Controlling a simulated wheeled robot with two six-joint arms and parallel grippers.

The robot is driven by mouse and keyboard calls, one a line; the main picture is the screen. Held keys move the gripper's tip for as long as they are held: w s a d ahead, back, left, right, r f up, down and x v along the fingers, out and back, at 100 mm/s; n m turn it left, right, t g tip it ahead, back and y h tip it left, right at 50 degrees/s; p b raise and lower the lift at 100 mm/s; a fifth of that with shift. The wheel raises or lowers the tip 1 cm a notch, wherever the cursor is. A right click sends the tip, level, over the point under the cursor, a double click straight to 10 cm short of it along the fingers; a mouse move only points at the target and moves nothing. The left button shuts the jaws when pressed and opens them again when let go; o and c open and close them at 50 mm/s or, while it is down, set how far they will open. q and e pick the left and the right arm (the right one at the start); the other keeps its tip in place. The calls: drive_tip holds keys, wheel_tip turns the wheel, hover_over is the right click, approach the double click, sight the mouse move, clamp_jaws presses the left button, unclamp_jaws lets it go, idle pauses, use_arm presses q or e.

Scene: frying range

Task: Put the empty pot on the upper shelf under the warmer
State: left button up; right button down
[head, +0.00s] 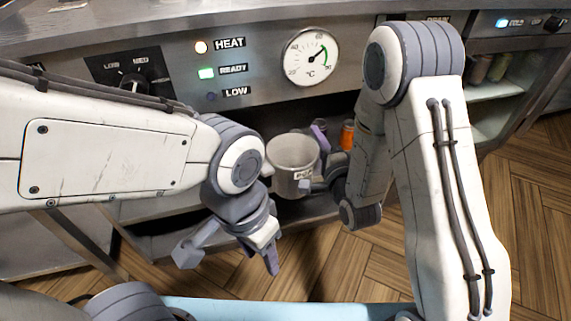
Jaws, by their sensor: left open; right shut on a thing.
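The pot (291,160) is a pale grey, round, upright vessel with a small label on its front. Its open top faces me and no contents show inside. It is at the shelf opening under the warmer's panel (262,75). My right gripper (315,170) is at the pot's right side, shut on it; the exact contact is partly hidden. My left gripper (230,260) is open and empty, lower left of the pot, its fingers spread. The shelf (318,207) shows below the pot; I cannot tell whether the pot touches any shelf.
The panel carries a dial gauge (310,57), a knob (134,82) and lit HEAT and READY lamps. An orange jar (347,133) stands right of the pot, close to my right arm. Another shelf opening (495,95) is at the right. Wooden floor (535,200) shows in front.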

drive_tip(key=shift+w+a+f+b, duration=0.45)
drive_tip(key=shift+f+b, duration=0.3)
drive_tip(key=shift+b, duration=2.05)
drive_tip(key=w+a+f+b, duration=0.5)
drive_tip(key=w+f+b, duration=0.1)
drive_tip(key=f, duration=0.3)
drive_tip(key=shift+w+a, duration=0.35)
drive_tip(key=shift+w, duration=0.3)
drive_tip(key=shift+f, duration=0.1)
drive_tip(key=c, duration=1.3)
unclamp_jaws()
drive_tip(key=shift+f+b, duration=0.15)
drive_tip(key=shift+b, duration=0.2)
drive_tip(key=o, duration=0.5)
drive_tip(key=shift+c, duration=0.2)
